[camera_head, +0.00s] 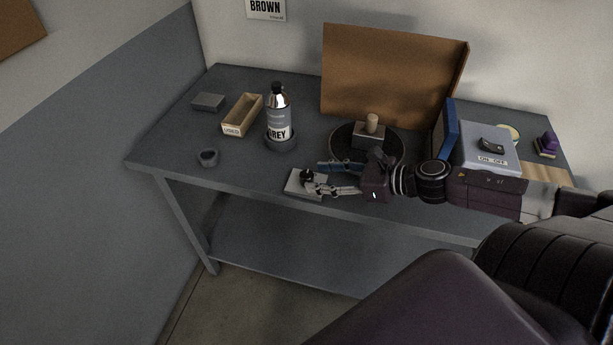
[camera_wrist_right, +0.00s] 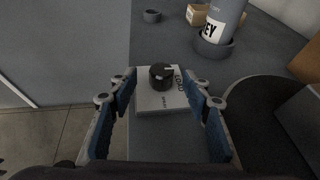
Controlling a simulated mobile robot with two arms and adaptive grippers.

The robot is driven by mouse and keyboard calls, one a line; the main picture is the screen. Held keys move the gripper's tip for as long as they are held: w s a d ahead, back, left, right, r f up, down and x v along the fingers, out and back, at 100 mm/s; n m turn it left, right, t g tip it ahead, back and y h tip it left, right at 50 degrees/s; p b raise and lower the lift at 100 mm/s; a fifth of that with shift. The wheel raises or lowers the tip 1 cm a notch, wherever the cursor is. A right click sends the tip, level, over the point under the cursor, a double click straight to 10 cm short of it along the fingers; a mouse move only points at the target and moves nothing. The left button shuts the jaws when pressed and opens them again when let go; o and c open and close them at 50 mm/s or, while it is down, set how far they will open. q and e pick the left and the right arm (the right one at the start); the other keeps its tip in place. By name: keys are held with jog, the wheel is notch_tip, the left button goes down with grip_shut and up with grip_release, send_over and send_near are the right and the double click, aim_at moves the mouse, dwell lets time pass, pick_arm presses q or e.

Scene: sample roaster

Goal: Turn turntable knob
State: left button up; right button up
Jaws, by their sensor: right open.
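The black round knob (camera_head: 308,175) sits on a small light plate (camera_head: 296,188) at the table's front edge. In the right wrist view the knob (camera_wrist_right: 160,75) has a pale pointer mark, and its plate (camera_wrist_right: 152,101) carries printed lettering. My right gripper (camera_head: 320,178) is open, with blue-padded fingers pointing left at the knob. In the right wrist view the knob appears between and slightly beyond the fingertips (camera_wrist_right: 162,88); I see no contact. The dark turntable disc (camera_head: 344,142) lies behind the gripper, bearing a grey block with a tan cylinder. My left gripper is not in view.
A grey-labelled bottle (camera_head: 279,115) stands in a round holder, left of the turntable. A wooden box (camera_head: 238,121), small dark cup (camera_head: 208,158) and grey block (camera_head: 208,101) are further left. A brown panel (camera_head: 385,75) stands behind. A blue-sided ON/OFF box (camera_head: 485,145) is right.

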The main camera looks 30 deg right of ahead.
aim_at(311, 175)
jog(key=shift+x, duration=1.1)
jog(key=shift+b+x, duration=0.3)
jog(key=shift+x, duration=0.5)
jog(key=shift+w+f, duration=0.2)
jog(key=shift+w, duration=0.15)
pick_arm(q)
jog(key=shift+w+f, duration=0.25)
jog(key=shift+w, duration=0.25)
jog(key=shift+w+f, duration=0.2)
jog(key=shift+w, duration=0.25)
pick_arm(e)
jog(key=shift+a, duration=0.15)
